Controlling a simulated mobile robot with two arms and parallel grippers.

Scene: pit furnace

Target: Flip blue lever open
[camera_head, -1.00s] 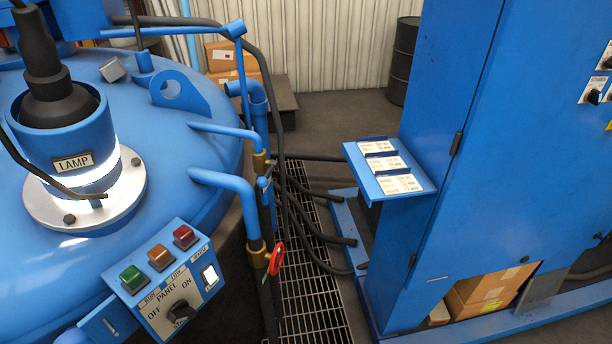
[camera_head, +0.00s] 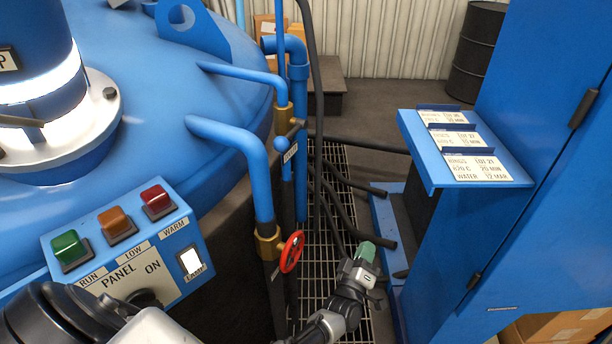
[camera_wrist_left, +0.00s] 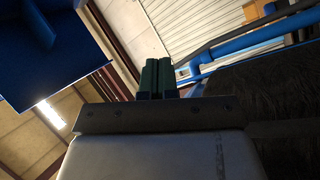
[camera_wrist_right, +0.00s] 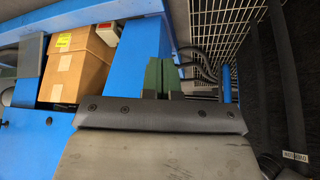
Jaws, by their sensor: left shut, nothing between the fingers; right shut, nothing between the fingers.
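A small blue lever (camera_head: 296,127) sits at the brass fitting on the upper thin pipe in the head view, beside the furnace lid. A white tag (camera_head: 290,153) hangs just below it; its text is too small to read. My left gripper (camera_head: 366,251), with green fingertips, is below and to the right of the lever, over the floor grating and apart from the lever. Its fingers (camera_wrist_left: 158,78) are together and empty in the left wrist view. My right gripper (camera_wrist_right: 163,78) shows only in its wrist view, its green fingers together and empty.
A red handwheel (camera_head: 291,252) sits on the lower brass valve, left of my left gripper. A control panel (camera_head: 130,245) is at lower left. A blue shelf with cards (camera_head: 432,172) juts from the cabinet (camera_head: 525,215) on the right. Black hoses (camera_head: 345,180) cross the grating.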

